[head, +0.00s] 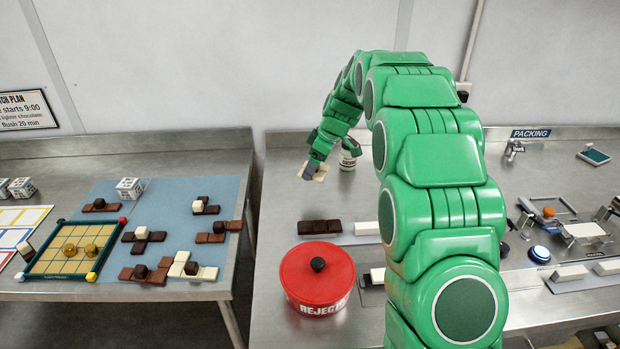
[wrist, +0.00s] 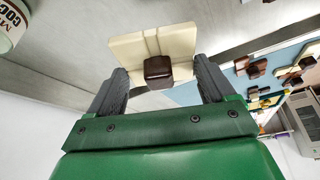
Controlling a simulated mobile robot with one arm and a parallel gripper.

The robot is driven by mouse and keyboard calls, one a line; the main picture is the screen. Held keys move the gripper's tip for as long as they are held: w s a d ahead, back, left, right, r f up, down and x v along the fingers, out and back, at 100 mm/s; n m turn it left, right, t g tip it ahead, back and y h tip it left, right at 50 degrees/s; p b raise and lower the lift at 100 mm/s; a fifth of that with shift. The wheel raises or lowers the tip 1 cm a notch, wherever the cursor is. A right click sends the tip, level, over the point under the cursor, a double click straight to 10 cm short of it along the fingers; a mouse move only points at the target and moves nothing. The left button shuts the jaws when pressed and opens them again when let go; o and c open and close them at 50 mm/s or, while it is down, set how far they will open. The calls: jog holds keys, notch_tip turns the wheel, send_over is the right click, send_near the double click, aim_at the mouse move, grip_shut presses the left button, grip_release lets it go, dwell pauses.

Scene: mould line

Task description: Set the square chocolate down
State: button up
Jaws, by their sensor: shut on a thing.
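The square chocolate (wrist: 138,48) is a cream, grooved square tile with a dark brown knob (wrist: 158,70) in the wrist view. My gripper (wrist: 160,78) has its two grey fingers on either side of the knob and is shut on this piece. In the head view my gripper (head: 317,162) is over the back of the right steel table, with the cream chocolate (head: 314,175) at its tip. The piece's height above the table is hard to tell.
A white jar (head: 349,158) stands close right of my gripper. A red REJECT tin (head: 318,280), a dark bar (head: 320,227) and a cream bar (head: 367,228) lie nearer. On the left table, a blue mat (head: 165,195) holds several chocolates beside a yellow grid board (head: 50,267). A gap separates the tables.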

send_over(306, 185)
jog(key=d, duration=0.1)
jog(key=shift+s+d+f, duration=0.1)
jog(key=shift+s+f, duration=0.1)
jog(key=shift+f, duration=1.45)
jog(key=shift+s+d+f, duration=0.1)
jog(key=shift+s+f, duration=0.05)
jog(key=shift+f, duration=2.95)
jog(key=shift+f, duration=0.1)
jog(key=o, duration=1.1)
